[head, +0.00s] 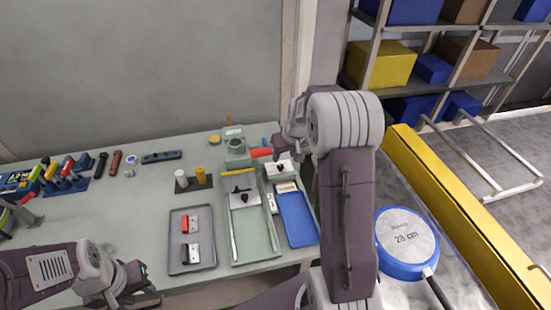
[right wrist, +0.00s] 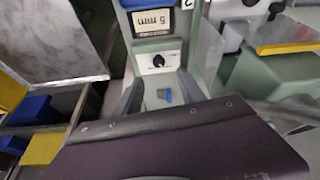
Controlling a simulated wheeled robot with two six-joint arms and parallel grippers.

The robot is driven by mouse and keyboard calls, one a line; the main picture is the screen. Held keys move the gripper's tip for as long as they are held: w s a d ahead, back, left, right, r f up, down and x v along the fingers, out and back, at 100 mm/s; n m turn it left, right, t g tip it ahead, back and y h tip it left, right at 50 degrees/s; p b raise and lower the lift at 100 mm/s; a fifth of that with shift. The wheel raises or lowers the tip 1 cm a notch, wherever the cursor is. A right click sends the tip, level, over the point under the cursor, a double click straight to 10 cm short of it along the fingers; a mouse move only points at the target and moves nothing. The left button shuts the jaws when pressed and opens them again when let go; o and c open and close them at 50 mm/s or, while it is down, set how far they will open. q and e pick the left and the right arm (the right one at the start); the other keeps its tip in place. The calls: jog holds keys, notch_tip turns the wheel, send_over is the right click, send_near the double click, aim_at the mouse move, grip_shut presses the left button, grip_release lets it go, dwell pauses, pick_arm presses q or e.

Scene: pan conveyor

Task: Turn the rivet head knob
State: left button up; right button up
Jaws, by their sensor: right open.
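A small black knob (right wrist: 158,61) sits on a white panel in the right wrist view, below a display reading "5 mm" (right wrist: 152,21). My right gripper (right wrist: 159,80) is open, its two dark grey fingers apart on either side of the space in front of the panel. The knob shows between and beyond the fingertips, and no contact shows. In the head view my right arm partly hides the gripper near a small white panel (head: 281,168). My left gripper (head: 138,284) is low at left, away from the panel; its jaws are unclear.
The pale green table (head: 140,205) holds a grey tray (head: 190,267), a green trough (head: 258,252) and a blue tray (head: 298,222). Tools lie along its left. A blue-rimmed pan marked "28 cm" (head: 404,238) is at right, beside a yellow rail (head: 450,205).

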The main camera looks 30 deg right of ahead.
aim_at(280, 166)
jog(key=x, duration=0.8)
jog(key=shift+d+f, duration=0.1)
jog(key=shift+d, duration=0.05)
pick_arm(q)
jog(key=shift+s+d+r, duration=0.1)
jog(key=shift+s+r, duration=0.1)
jog(key=shift+s, duration=0.1)
pick_arm(e)
jog(key=shift+f, duration=0.2)
